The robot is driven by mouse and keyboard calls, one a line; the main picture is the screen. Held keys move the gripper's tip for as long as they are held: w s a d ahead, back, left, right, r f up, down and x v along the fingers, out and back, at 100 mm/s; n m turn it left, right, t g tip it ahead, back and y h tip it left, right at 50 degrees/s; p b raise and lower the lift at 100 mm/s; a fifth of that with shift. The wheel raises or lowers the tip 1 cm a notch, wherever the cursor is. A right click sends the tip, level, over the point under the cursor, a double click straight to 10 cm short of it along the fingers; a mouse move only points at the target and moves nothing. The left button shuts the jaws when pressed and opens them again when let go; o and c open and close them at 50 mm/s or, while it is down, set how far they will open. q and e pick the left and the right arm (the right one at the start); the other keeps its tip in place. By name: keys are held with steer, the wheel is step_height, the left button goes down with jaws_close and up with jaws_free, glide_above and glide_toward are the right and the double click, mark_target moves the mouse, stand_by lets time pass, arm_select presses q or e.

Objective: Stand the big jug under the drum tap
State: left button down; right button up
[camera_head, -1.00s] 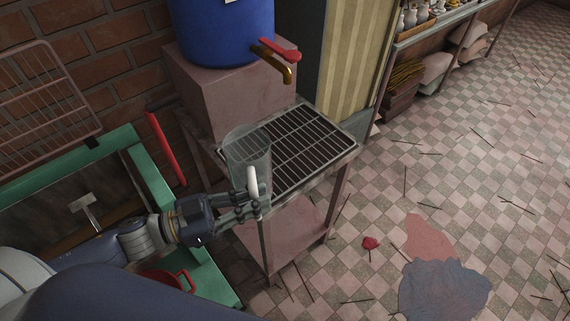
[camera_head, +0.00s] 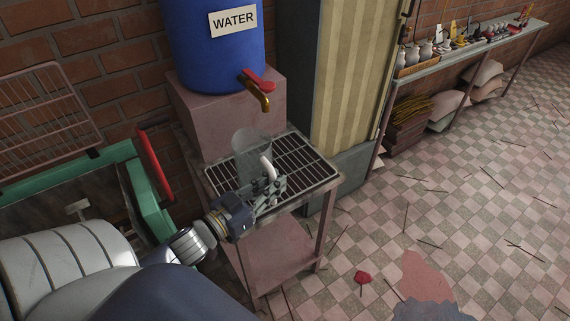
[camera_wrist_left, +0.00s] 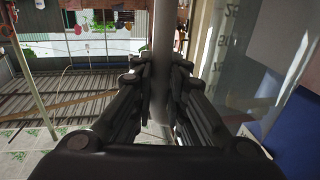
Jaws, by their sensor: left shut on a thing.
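The big jug (camera_head: 247,151) is clear with a pale handle (camera_head: 267,166). It looks upright, over the left part of the grille (camera_head: 306,160); I cannot tell whether its base touches the bars. My left gripper (camera_head: 270,188) is shut on the jug's handle, which also shows between the fingers in the left wrist view (camera_wrist_left: 162,60). The blue drum (camera_head: 215,55), labelled WATER, stands on a pink block. Its brass tap (camera_head: 260,98) with a red lever (camera_head: 258,80) sticks out above the grille, to the right of and higher than the jug. My right gripper is out of view.
The pink block (camera_head: 215,125) stands behind the jug. A green-framed basin (camera_head: 140,180) with a red bar is to the left. A striped panel (camera_head: 345,75) stands behind the grille's right side. The grille's right part is clear.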

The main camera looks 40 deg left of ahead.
arm_select(q)
steer(key=w+a+f+p, duration=0.1)
steer(key=w+a+f, duration=0.1)
steer(key=w, duration=0.3)
steer(key=w+a+f, duration=0.2)
steer(key=w, duration=0.4)
steer(key=shift+f+p, duration=0.25)
steer(key=shift+p, duration=0.1)
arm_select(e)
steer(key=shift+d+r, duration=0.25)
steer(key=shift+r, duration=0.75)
arm_select(q)
steer(key=shift+f, duration=0.15)
steer(key=c, duration=1.6)
jaws_free()
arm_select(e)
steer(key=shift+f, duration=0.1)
